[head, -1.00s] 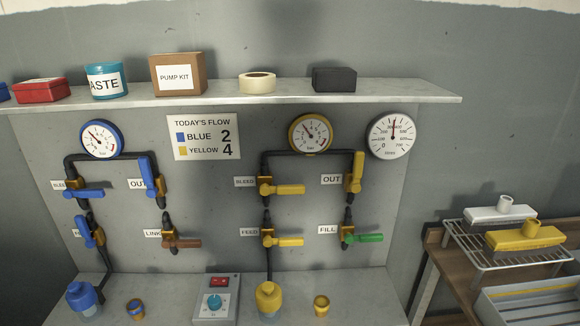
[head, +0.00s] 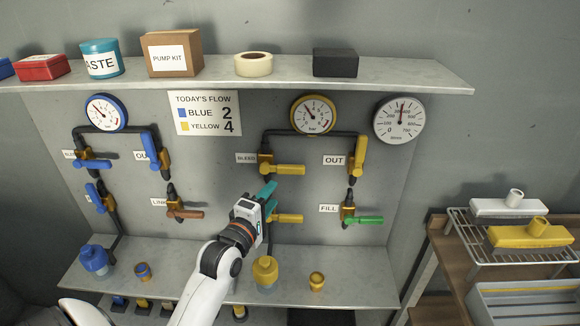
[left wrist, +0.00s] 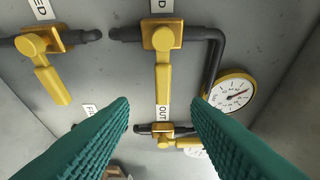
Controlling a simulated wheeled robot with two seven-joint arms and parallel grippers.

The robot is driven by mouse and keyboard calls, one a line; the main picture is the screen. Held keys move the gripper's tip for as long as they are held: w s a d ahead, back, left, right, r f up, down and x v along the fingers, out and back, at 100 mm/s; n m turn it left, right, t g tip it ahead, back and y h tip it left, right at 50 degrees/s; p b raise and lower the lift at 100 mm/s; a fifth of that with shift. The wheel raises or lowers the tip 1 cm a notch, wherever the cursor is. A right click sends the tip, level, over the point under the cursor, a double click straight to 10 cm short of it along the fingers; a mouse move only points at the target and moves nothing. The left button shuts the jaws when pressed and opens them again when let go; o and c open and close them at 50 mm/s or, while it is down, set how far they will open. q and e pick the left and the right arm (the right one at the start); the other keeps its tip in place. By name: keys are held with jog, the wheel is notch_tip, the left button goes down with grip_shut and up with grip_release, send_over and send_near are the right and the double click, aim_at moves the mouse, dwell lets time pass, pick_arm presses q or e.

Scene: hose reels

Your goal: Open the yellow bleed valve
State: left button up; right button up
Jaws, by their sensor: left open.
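The yellow bleed valve (head: 285,169) is on the wall panel beside its BLEED label (head: 245,158), under the yellow gauge. Its handle lies level, pointing right. My left gripper (head: 270,198) is open and empty, just below the bleed handle and over the left part of the yellow feed valve (head: 290,218). In the left wrist view the bleed handle (left wrist: 162,82) hangs between the open teal fingers in the picture, beyond their tips and apart from them. The feed valve (left wrist: 52,80) shows at the left there. My right gripper is not in view.
The yellow OUT valve (head: 359,157) and the green FILL handle (head: 368,220) are to the right. A shelf (head: 420,80) with boxes and tape runs above. Blue valves (head: 95,164) are at the left.

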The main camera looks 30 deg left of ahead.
aim_at(289, 172)
pick_arm(q)
jog(key=w, duration=0.3)
jog(key=w+a+p, duration=0.1)
jog(key=w, duration=0.3)
jog(key=w+p, duration=0.1)
jog(key=w, duration=0.2)
jog(key=shift+w+a+r, duration=0.2)
jog(key=shift+w+a, duration=0.1)
jog(key=shift+a, duration=0.05)
jog(key=shift+w+a+f, duration=0.1)
jog(key=shift+w+a, duration=0.05)
jog(key=shift+w, duration=0.55)
jog(key=shift+c, duration=0.2)
grip_shut()
